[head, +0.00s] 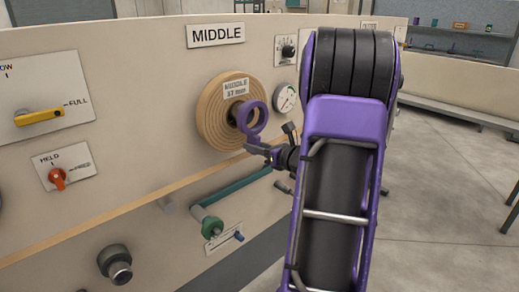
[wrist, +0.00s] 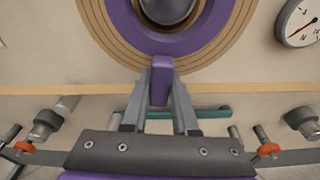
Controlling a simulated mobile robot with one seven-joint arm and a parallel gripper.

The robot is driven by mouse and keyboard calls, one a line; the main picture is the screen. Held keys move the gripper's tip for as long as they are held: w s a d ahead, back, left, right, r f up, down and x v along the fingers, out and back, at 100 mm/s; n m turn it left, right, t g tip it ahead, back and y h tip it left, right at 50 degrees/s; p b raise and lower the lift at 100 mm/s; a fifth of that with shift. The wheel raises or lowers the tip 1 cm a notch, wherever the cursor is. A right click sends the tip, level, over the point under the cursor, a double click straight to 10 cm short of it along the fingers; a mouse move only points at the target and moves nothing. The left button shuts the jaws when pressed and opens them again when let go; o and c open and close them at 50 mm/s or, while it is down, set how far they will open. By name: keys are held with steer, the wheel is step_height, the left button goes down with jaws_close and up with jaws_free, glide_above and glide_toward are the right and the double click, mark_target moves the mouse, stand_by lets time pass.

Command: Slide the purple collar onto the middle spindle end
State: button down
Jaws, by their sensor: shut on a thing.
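The purple collar (head: 262,113) is a ring with a short tab, in front of the tan coil (head: 209,115) labelled MIDDLE on the wall. My gripper (head: 262,147) is shut on the tab, below the ring. In the wrist view the tab (wrist: 161,92) sits between my two grey fingers (wrist: 162,76), and the ring (wrist: 163,42) curves above them, cut off by the top edge. The dark rounded middle spindle end (wrist: 167,9) shows within the ring's opening. I cannot tell whether the collar is around it or still in front of it.
A round gauge (head: 285,98) is right of the coil. A wooden ledge (head: 122,215) runs below it. Open floor lies right.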

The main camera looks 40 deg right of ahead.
mark_target(236, 139)
steer(key=shift+w+a, duration=0.15)
steer(key=shift+w, duration=1.15)
steer(key=shift+w+a, duration=0.1)
steer(key=shift+w, duration=1.2)
steer(key=shift+w+f, duration=0.1)
steer(key=shift+w, duration=0.15)
steer(key=shift+c, duration=0.8)
jaws_free()
steer(key=shift+s, duration=0.15)
steer(key=s, duration=0.7)
steer(key=shift+s+d, duration=0.35)
steer(key=shift+a, duration=0.1)
